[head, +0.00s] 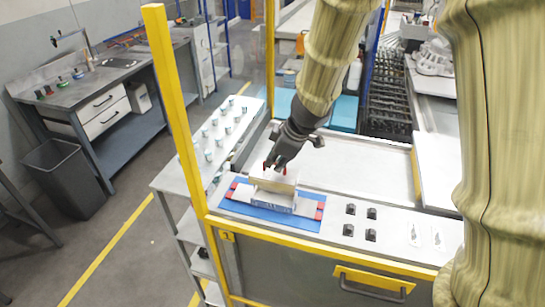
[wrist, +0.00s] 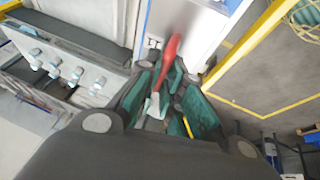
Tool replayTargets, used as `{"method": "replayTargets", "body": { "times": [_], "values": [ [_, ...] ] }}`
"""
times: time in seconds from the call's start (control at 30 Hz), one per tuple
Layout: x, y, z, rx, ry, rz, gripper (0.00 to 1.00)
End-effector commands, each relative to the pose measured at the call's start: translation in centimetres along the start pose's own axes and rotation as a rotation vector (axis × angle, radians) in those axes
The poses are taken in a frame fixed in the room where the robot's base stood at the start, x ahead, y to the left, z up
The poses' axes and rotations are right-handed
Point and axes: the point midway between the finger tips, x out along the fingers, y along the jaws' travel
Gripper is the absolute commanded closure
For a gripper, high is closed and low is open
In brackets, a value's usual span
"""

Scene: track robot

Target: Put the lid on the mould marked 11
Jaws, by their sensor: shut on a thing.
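My gripper (head: 274,163) reaches down from above and is shut on a pale lid (head: 272,180). The lid looks tilted, one broad face toward the head camera. Just below it is a grey mould (head: 270,201) with dark marks on its front; I cannot read a number there. The mould lies on a blue mat (head: 238,209) with red pieces at both ends. The lid hides the back of the mould, so I cannot tell whether they touch. In the wrist view my gripper (wrist: 165,100) shows green inner pads, with a red part between and beyond the fingers.
Several small dark blocks (head: 350,209) stand on the bench right of the mat. A yellow post (head: 178,105) rises at the left. Beyond it is a grey shelf (head: 167,179) with several small pale items. The pale tray (head: 352,165) behind the mat is clear.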

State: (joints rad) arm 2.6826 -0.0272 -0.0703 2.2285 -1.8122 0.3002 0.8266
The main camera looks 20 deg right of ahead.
Motion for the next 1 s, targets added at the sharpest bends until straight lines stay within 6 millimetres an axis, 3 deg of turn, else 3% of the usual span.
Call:
{"method": "replayTargets", "body": {
  "times": [0.5, 1.0],
  "values": [
    [4.2, -0.3, 1.2, -0.003, -0.003, -0.004, 1.0],
    [4.5, -0.4, 1.3, -0.003, -0.003, -0.004, 1.0]
  ]
}}
